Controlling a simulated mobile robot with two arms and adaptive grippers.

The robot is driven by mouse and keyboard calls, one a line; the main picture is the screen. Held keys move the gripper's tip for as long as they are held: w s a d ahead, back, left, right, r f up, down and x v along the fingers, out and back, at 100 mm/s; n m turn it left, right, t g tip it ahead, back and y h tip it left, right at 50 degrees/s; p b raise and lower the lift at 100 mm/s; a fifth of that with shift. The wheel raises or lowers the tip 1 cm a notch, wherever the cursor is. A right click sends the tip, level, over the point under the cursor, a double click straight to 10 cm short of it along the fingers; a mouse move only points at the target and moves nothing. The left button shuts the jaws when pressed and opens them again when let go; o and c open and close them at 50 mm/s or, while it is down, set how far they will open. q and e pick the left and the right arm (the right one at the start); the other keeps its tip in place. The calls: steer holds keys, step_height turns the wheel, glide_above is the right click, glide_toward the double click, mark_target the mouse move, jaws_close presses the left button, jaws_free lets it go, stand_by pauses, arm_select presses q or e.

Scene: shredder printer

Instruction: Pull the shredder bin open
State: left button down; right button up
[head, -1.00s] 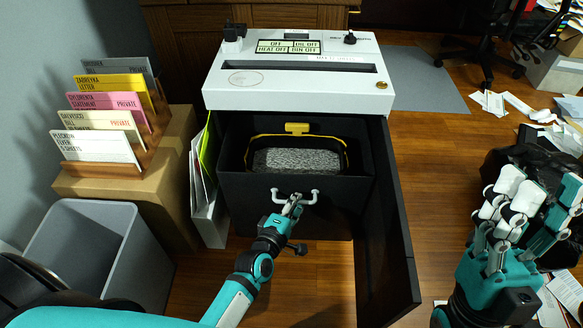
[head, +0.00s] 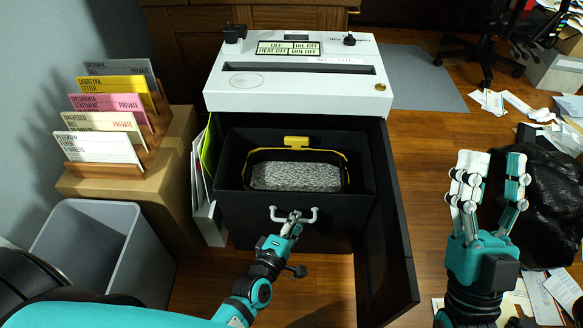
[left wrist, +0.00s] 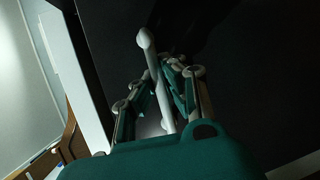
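The shredder has a white top unit (head: 215,95) above a dark cabinet, and its black door (head: 398,225) stands open on the right. The black shredder bin (head: 245,205) is pulled partway out of the cabinet. Inside it a yellow-rimmed opening shows grey shreds (head: 295,177). A light grey bar handle (head: 308,217) is on the bin's front. My left gripper (head: 293,217) is shut around the middle of the handle. In the left wrist view the handle (left wrist: 152,60) runs between the fingers. My right gripper (head: 490,180) is raised at the right, open and empty.
A grey waste bin (head: 75,235) stands at the left, below a cardboard box (head: 170,190) bearing a rack of envelopes (head: 105,148). A black bag (head: 550,210) and loose papers lie at the right.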

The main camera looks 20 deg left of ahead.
arm_select(q)
steer(key=shift+s+d+r+p, duration=0.1)
steer(key=shift+s+d+p, duration=0.1)
steer(key=shift+s, duration=0.65)
steer(key=shift+s+d+f+p, duration=0.15)
steer(key=shift+s+d, duration=0.1)
steer(key=shift+s, duration=0.55)
steer(key=shift+s+d+r+p, duration=0.15)
steer(key=shift+s+d, duration=0.05)
steer(key=shift+s, duration=0.65)
steer(key=c, duration=0.7)
jaws_free()
arm_select(e)
steer(key=w+f+g+h, duration=0.1)
steer(key=w+f+g, duration=0.2)
steer(key=shift+w+a+f, duration=0.1)
steer(key=shift+a+f, duration=0.1)
arm_select(q)
steer(key=shift+p+v, duration=0.9)
steer(key=shift+v, duration=2.1)
arm_select(e)
step_height(320, 180, down, 7)
steer(key=w+g+h, duration=0.2)
steer(key=g, duration=0.2)
steer(key=shift+w+d+g, duration=0.2)
steer(key=shift+d+g, duration=0.05)
steer(key=shift+g, duration=0.15)
